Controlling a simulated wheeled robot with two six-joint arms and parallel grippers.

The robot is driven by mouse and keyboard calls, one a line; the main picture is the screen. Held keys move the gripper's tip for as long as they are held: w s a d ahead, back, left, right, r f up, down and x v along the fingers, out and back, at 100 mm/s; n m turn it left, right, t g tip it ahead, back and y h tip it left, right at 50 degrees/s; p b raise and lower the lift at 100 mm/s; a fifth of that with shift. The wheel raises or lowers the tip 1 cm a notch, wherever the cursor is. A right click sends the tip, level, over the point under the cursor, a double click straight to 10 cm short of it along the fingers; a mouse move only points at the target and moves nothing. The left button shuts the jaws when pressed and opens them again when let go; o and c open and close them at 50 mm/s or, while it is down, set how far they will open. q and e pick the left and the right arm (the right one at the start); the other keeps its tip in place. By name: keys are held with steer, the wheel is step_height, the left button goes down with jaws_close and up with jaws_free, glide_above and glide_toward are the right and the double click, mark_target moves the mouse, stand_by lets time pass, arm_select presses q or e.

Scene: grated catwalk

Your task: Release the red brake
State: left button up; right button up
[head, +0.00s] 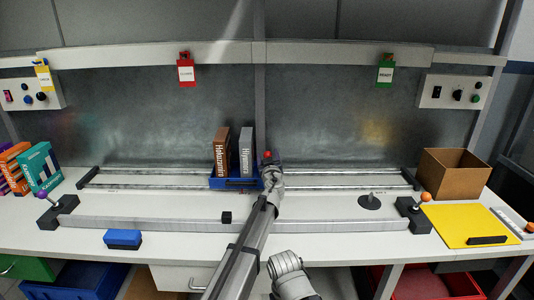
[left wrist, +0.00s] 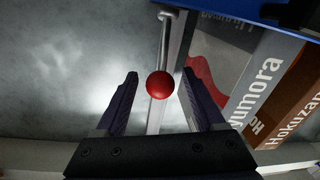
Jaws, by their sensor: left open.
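The red brake's round red knob (head: 267,154) shows just past the end of my left arm in the head view. In the left wrist view the red knob (left wrist: 160,85) sits on a thin metal lever (left wrist: 165,40), between the two dark fingers of my left gripper (left wrist: 160,77). The fingers are open, with a gap visible on each side of the knob. In the head view my left gripper (head: 270,163) is small and partly hidden by its own wrist. The lever's base is hidden behind it. My right gripper is not visible.
A blue carrier (head: 235,184) with a brown and a grey book stands on the rails just left of the gripper. An orange-knobbed lever (head: 425,197) and a purple-knobbed lever (head: 43,196) stand at the bench ends. A cardboard box (head: 453,174) stands right.

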arm_select(q)
steer(key=w, duration=0.3)
steer(key=shift+w+a, duration=0.15)
steer(key=shift+w, duration=0.2)
jaws_close()
